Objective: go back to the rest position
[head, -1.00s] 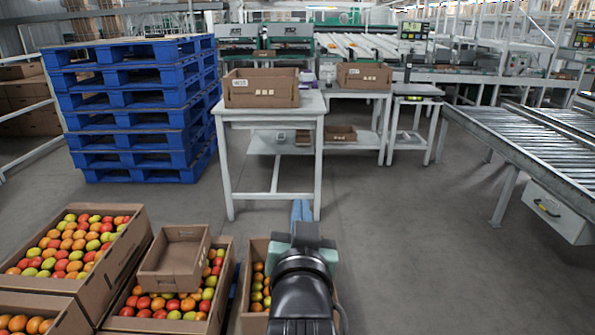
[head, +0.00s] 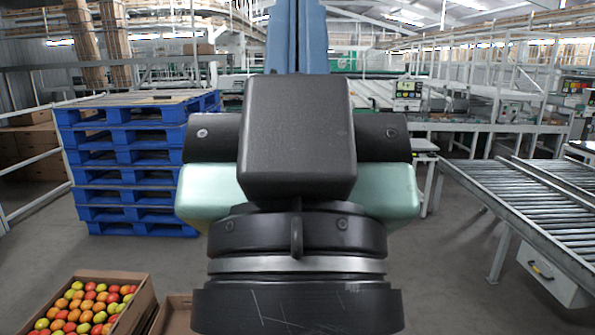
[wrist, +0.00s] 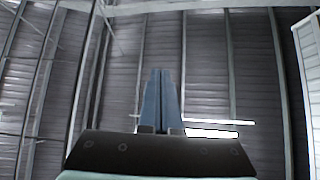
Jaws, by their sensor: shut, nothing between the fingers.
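My gripper (head: 297,35) is raised upright close in front of the head camera. Its blue fingers point up and lie together, with nothing between them. Its dark and pale green body fills the middle of the head view and hides the work table and much of the scene behind. In the wrist view the closed fingers (wrist: 161,100) point toward the roof, and nothing is near their tips.
A stack of blue pallets (head: 135,165) stands at the left. A roller conveyor (head: 530,205) runs along the right. Floor between the arm and the conveyor is clear.

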